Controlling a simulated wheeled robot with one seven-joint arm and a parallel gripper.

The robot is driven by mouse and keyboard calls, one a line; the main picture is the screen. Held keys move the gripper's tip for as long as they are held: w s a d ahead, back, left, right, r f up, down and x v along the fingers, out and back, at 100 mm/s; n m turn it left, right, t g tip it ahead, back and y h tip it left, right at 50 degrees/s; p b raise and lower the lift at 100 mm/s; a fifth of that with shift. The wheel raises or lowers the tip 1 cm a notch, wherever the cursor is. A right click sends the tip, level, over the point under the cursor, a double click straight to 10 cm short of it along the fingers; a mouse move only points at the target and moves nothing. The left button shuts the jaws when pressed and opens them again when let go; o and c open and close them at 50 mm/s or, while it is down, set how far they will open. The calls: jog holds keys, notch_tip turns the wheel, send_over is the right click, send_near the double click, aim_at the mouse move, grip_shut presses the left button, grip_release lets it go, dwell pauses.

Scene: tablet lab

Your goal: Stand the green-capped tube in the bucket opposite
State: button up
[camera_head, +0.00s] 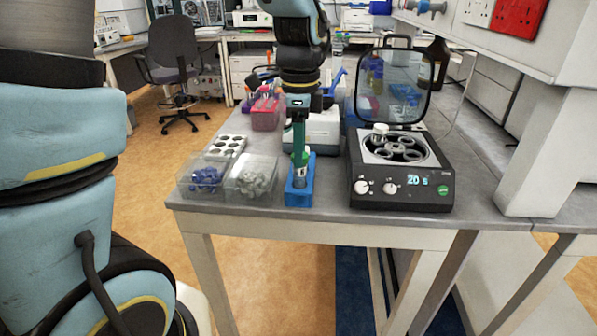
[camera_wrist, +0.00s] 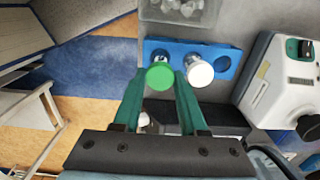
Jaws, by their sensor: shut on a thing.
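The green-capped tube (camera_wrist: 159,76) is between the fingers of my gripper (camera_wrist: 161,84), which is shut on it near the cap. In the head view my gripper (camera_head: 299,146) comes down from above over the blue rack (camera_head: 299,197). The tube is upright at the rack; whether its lower end is lifted is unclear. A white-capped tube (camera_wrist: 199,73) stands beside it in the rack. The black centrifuge (camera_head: 402,190) has its lid up. Its rotor (camera_head: 398,149) shows several round buckets; a white-capped tube (camera_head: 380,131) stands in the far left one, and the near right bucket (camera_head: 413,155) looks empty.
Clear bins with blue caps (camera_head: 205,178) and grey caps (camera_head: 252,182) stand left of the rack. A white instrument (camera_head: 324,133) is behind it. The raised lid (camera_head: 392,88) stands behind the rotor. The bench's front edge is close.

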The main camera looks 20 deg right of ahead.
jog(key=shift+r+p, duration=2.25)
jog(key=shift+r, duration=0.65)
notch_tip(320, 180, up, 7)
jog(key=p, duration=0.5)
jog(key=shift+f+p, duration=0.15)
jog(key=shift+p, duration=0.25)
jog(key=s+d, duration=0.2)
jog(key=d, duration=1)
jog(key=s+d+p, duration=0.1)
jog(key=s+d, duration=0.1)
jog(key=d, duration=1.1)
jog(key=shift+d, duration=0.25)
jog(key=shift+f, duration=0.1)
